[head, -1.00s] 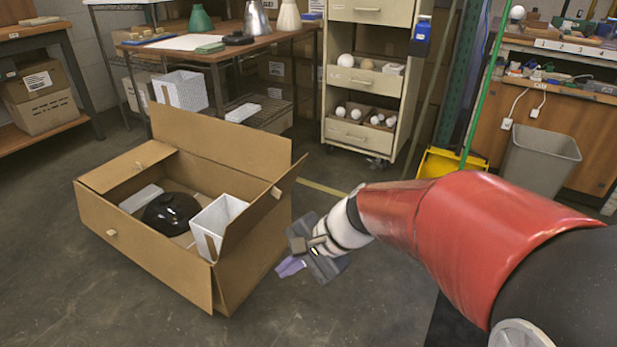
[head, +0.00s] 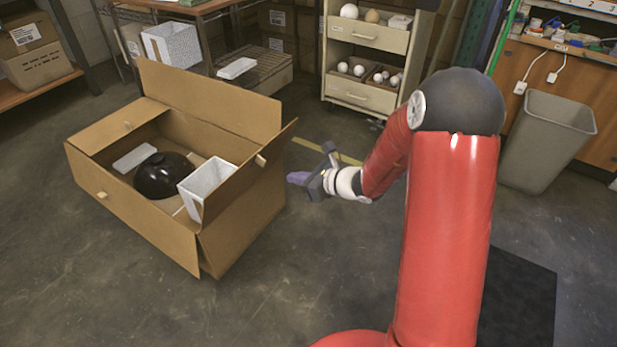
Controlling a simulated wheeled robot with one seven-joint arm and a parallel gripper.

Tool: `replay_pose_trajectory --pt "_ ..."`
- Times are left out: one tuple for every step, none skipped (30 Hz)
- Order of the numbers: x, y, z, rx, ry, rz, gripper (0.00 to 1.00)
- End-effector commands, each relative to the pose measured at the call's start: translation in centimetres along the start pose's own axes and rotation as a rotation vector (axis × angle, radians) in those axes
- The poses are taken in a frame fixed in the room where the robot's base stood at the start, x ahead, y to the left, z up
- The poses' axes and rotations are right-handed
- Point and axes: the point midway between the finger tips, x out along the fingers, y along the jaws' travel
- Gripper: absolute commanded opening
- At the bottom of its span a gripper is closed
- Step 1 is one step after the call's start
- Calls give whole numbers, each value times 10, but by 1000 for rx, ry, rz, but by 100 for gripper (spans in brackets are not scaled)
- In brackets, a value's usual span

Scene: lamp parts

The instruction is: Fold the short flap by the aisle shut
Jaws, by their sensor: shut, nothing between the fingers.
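An open brown cardboard box (head: 150,225) stands on the floor at left. Its short flap on the right side (head: 245,180), nearest my arm, stands up and leans a little outward, with a small pale tab (head: 260,160) on it. The far long flap (head: 210,98) stands upright. The left short flap (head: 100,132) lies low at its end. The near long flap seems to hang down outside.
Inside the box are a black dome shade (head: 163,175), a white basket-like carton (head: 207,183) and a flat white box (head: 134,158). A drawer cabinet (head: 365,92) and a grey bin (head: 545,140) stand behind. The floor in front is clear.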

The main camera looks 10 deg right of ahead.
Motion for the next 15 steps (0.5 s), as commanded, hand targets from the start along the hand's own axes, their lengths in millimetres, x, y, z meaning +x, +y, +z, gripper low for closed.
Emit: replay_pose_trajectory --pt "13 1 -1 0 0 4 0" --pt "19 1 -1 0 -1 4 0" --pt "28 1 -1 0 0 3 0" --pt "34 1 -1 0 0 4 0" --pt "40 1 0 0 -1 4 0" --pt "46 1 2 -1 -1 3 0" --pt "48 1 9 -4 -2 2 0" --pt "51 1 12 -4 -1 2 0" --pt "55 1 16 -4 -2 2 0" --pt "57 0 19 -4 -2 1 0" --pt "60 0 21 -3 -1 1 0" --pt "62 0 23 -2 0 1 0" --pt "64 0 24 -2 0 1 0" --pt "66 1 26 -2 0 1 0" --pt "67 0 27 -2 -1 1 0"
